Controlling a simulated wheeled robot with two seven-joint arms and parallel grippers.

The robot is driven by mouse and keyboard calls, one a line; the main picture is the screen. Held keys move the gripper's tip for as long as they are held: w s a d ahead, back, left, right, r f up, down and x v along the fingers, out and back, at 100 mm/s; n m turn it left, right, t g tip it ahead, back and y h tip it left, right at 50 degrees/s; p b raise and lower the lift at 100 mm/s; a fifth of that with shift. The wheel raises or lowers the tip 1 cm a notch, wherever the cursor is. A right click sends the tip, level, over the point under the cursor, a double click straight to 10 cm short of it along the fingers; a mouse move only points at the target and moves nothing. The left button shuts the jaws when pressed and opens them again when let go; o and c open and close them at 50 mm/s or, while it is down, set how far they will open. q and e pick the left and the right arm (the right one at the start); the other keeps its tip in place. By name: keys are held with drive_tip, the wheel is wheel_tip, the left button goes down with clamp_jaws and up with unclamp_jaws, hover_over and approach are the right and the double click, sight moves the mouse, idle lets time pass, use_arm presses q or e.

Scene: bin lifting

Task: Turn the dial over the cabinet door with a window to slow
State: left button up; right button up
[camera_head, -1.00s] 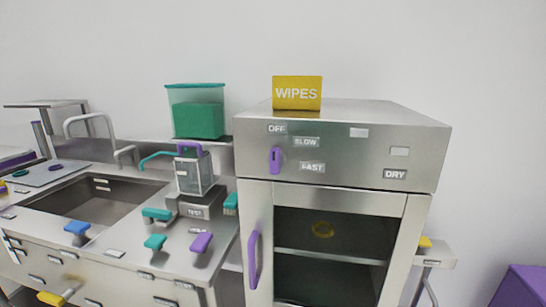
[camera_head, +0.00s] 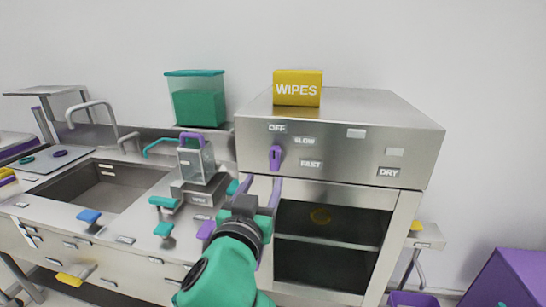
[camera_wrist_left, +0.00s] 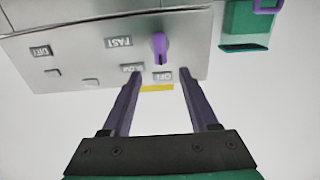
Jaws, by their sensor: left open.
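The purple dial (camera_head: 275,158) is on the upper front panel of the steel cabinet, above the door with a dark window (camera_head: 325,235). Its handle stands upright, below the OFF label (camera_head: 277,128). The SLOW label (camera_head: 304,141) is to its upper right and the FAST label (camera_head: 311,164) to its lower right. My left gripper (camera_head: 261,184) is open and empty, below the dial in the head view. In the left wrist view, which is upside down, the dial (camera_wrist_left: 158,47) shows beyond and between the open fingertips (camera_wrist_left: 160,74), apart from them. My right gripper is not in view.
A yellow WIPES box (camera_head: 298,88) sits on the cabinet top. A counter with a sink (camera_head: 110,185), a clear purple-handled container (camera_head: 196,162) and a teal bin (camera_head: 197,101) is to the left. The door has a purple handle, mostly behind my left arm.

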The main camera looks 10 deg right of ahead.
sight(274, 159)
use_arm(q)
drive_tip(key=p+x, duration=0.2)
drive_tip(key=x, duration=0.8)
drive_tip(key=shift+w+d, duration=0.2)
drive_tip(key=shift+w, duration=0.15)
drive_tip(key=shift+f, duration=0.1)
clamp_jaws()
